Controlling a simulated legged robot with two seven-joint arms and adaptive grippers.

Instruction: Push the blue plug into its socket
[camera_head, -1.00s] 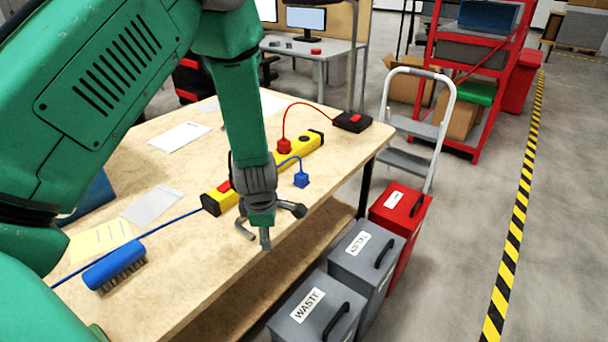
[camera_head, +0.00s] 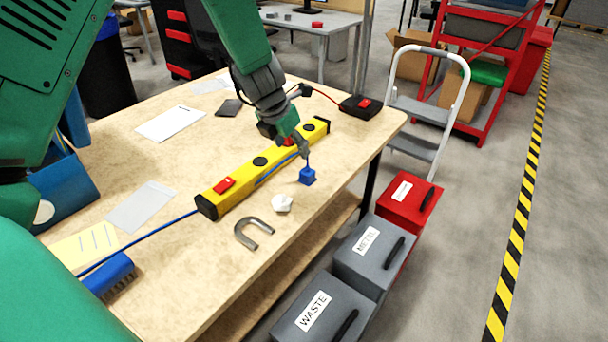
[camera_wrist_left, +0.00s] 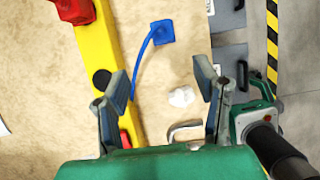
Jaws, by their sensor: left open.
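The blue plug (camera_head: 307,176) sits loose on the wooden table, right of the yellow power strip (camera_head: 231,191). In the wrist view the plug (camera_wrist_left: 162,32) shows at the top, its blue cable bending down toward the strip (camera_wrist_left: 97,45). The strip has a red switch (camera_head: 224,185) and black round sockets, one of them (camera_wrist_left: 101,78) beside my finger in the wrist view. My left gripper (camera_head: 290,139) is open and empty, close to the plug in the head view. Its spread fingers (camera_wrist_left: 162,78) are short of the plug in the wrist view.
A red plug (camera_wrist_left: 75,10) is on the strip. A grey horseshoe-shaped piece (camera_head: 254,236) and a small white lump (camera_head: 282,203) lie near the front edge. A black box with a red button (camera_head: 361,106) stands at the table's far corner. Bins (camera_head: 372,253) stand below.

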